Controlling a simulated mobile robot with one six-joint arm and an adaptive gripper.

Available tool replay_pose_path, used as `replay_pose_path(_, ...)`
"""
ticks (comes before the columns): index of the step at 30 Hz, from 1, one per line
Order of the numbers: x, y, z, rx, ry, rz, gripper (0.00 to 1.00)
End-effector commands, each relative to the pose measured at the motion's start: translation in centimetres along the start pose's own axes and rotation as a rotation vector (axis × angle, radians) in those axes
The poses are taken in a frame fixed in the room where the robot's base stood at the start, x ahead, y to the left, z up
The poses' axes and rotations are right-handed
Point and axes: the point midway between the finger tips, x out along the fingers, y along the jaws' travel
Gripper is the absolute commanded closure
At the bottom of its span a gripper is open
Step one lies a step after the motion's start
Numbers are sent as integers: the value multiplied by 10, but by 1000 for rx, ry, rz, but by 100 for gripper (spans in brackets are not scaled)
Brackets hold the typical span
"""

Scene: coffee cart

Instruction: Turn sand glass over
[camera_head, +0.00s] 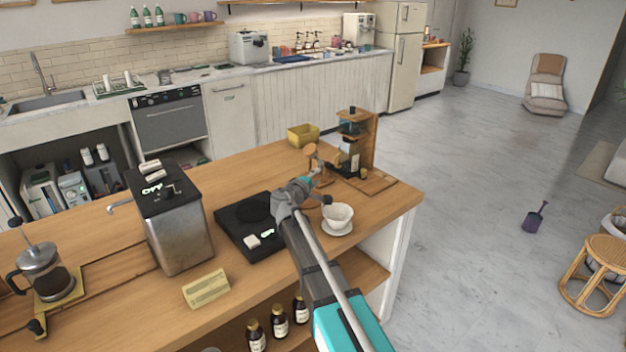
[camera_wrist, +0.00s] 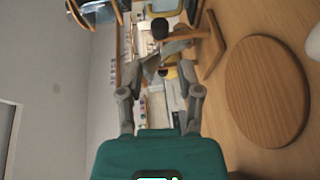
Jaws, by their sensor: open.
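I cannot clearly make out a sand glass in either view. A small wooden piece with a round top (camera_head: 312,150) stands just beyond my gripper (camera_head: 306,184), partly hidden; I cannot tell whether it is part of the sand glass. My gripper is over the counter's right part, near a white dripper cup (camera_head: 338,214) on a saucer. In the wrist view my gripper (camera_wrist: 166,72) has its fingers apart, with nothing clearly between them. A round wooden disc (camera_wrist: 265,90) lies at the right of that view, apart from the fingers.
A wooden stand with a glass vessel (camera_head: 354,140) and a yellow box (camera_head: 303,134) are at the counter's back. A black scale (camera_head: 235,232), a metal machine (camera_head: 180,235), a yellow card (camera_head: 206,288) and a French press (camera_head: 43,270) stand to the left.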

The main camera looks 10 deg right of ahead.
Motion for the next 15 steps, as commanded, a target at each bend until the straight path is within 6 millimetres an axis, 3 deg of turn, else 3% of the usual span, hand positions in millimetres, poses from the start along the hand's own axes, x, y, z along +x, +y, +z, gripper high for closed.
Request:
replay_pose_path(6, -13, 0, 1, 0, 0, 0, 54)
replay_pose_path(15, -15, 0, 0, 1, 0, 0, 54)
